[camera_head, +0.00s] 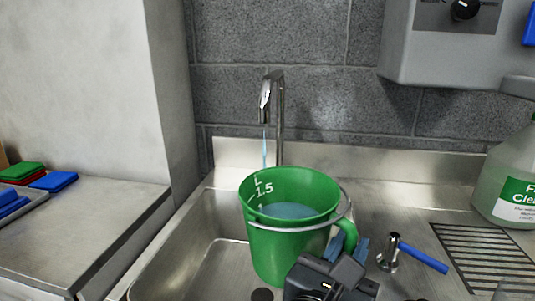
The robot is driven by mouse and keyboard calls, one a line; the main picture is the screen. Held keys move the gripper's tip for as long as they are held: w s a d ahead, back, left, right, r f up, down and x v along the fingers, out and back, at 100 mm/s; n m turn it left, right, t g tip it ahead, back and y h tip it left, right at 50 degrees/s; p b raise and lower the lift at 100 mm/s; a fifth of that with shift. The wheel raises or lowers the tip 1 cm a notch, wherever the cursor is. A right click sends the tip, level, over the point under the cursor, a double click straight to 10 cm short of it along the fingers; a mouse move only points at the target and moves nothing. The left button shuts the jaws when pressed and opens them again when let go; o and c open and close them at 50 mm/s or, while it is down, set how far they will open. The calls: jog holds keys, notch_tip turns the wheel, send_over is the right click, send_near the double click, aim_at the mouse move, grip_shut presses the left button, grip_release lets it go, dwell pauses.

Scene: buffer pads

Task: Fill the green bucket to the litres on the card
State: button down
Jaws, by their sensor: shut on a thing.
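The green bucket (275,248) stands upright in the steel sink, under the tap (272,90). A thin stream of water (264,148) falls from the spout to the bucket's far rim; I cannot tell whether it lands inside or just behind. Inside, the water surface (290,211) lies near the "1" mark, well below "1.5". My gripper (349,246) is at the bucket's right side, shut on its green side handle, with the fingers partly hidden. A valve with a blue lever (423,258) sits right of my gripper. The card is not in view.
A large cleaner bottle (508,185) stands at the right behind a drain grille (485,255). A wall dispenser (450,45) hangs above. Green, red and blue pads (53,181) lie on the left counter. The sink is free left of the bucket.

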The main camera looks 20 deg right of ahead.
jog(key=s+a+p, duration=0.1)
jog(key=s+p, duration=0.1)
jog(key=s, duration=1.8)
jog(key=shift+r, duration=0.1)
dwell(0.8)
